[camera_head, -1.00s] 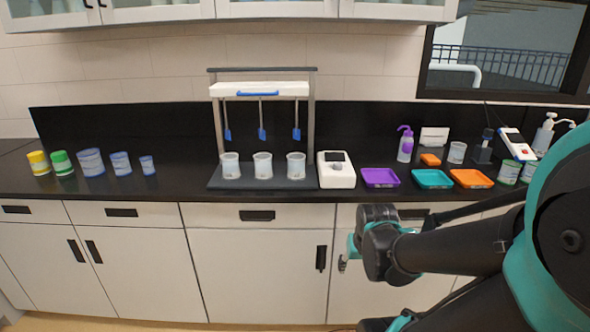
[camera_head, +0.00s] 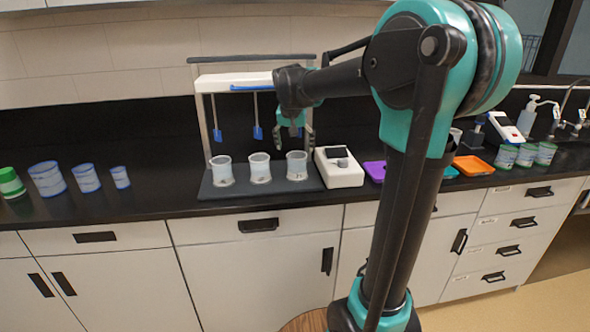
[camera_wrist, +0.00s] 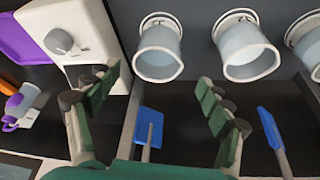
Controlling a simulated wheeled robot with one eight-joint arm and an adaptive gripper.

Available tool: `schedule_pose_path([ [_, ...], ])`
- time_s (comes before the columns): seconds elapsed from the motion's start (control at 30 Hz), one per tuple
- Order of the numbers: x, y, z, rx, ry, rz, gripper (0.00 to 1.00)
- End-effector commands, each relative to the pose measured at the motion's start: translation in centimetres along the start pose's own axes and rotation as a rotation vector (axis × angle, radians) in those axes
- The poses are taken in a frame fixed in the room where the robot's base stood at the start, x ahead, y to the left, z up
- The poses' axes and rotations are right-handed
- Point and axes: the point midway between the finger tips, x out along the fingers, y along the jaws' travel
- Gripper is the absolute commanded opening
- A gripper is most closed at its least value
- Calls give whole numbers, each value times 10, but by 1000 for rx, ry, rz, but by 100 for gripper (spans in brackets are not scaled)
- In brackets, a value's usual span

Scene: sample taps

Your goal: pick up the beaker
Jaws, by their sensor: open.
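Three pale beakers stand upright in a row on a dark base in the head view: a left one (camera_head: 221,171), a middle one (camera_head: 260,169) and a right one (camera_head: 297,166). My gripper (camera_head: 295,135) is above and near the right beaker, apart from it. In the wrist view, my open gripper (camera_wrist: 160,105) has green pads spread wide with nothing held. The right beaker (camera_wrist: 158,52) shows just beyond the fingers there, the middle one (camera_wrist: 247,52) beside it. A blue paddle (camera_wrist: 149,127) appears between the fingers; its depth is unclear.
The stirrer stand (camera_head: 222,82) has hanging paddles (camera_head: 257,132) close to my gripper. A white meter (camera_head: 339,167) stands right of the beakers. Blue-banded containers (camera_head: 86,178) stand left. My arm hides part of the purple tray (camera_head: 375,171).

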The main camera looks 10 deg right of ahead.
Motion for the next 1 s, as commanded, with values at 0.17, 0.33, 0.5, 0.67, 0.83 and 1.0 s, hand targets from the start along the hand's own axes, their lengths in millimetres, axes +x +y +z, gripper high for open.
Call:
schedule_pose_path([
  [0.17, 25, 3, -4, 2, 0, 0, 80],
  [0.33, 44, 3, -4, 0, 0, 0, 80],
  [0.5, 49, 3, -3, 0, 0, -1, 80],
  [0.67, 49, 3, -3, 0, 0, 0, 76],
  [0.83, 49, 3, -3, 0, 0, 0, 55],
  [1.0, 49, 3, -3, 0, 0, 0, 34],
])
